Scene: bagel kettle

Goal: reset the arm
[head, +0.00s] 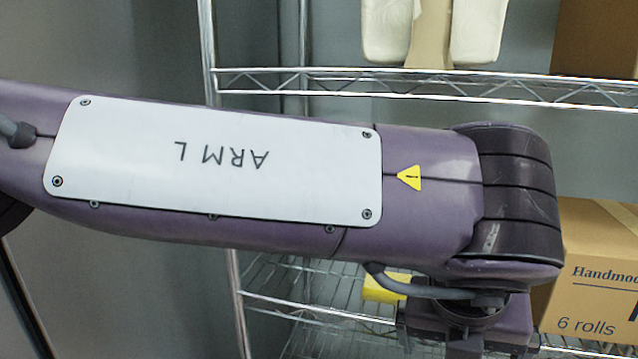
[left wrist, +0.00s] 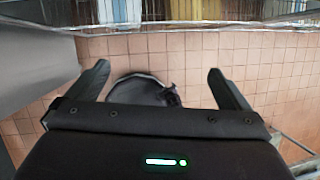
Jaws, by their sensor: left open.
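My left arm, a purple link with a white plate marked "ARM L", crosses the head view from the left. Its wrist hangs down at the lower right, and the gripper's fingers are cut off by the bottom edge there. In the left wrist view my left gripper (left wrist: 160,83) is open, its two dark fingers wide apart with nothing between them. Beyond them is tiled floor with a round dark object (left wrist: 137,90) on it, partly hidden by the gripper body. My right gripper is in neither view.
A chrome wire rack (head: 430,84) stands behind the arm. Its upper shelf holds white objects (head: 478,30) and a brown box (head: 597,40). A cardboard box marked "6 rolls" (head: 590,290) and a yellow item (head: 385,288) are lower down. Tiled floor (left wrist: 190,55) lies below the gripper.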

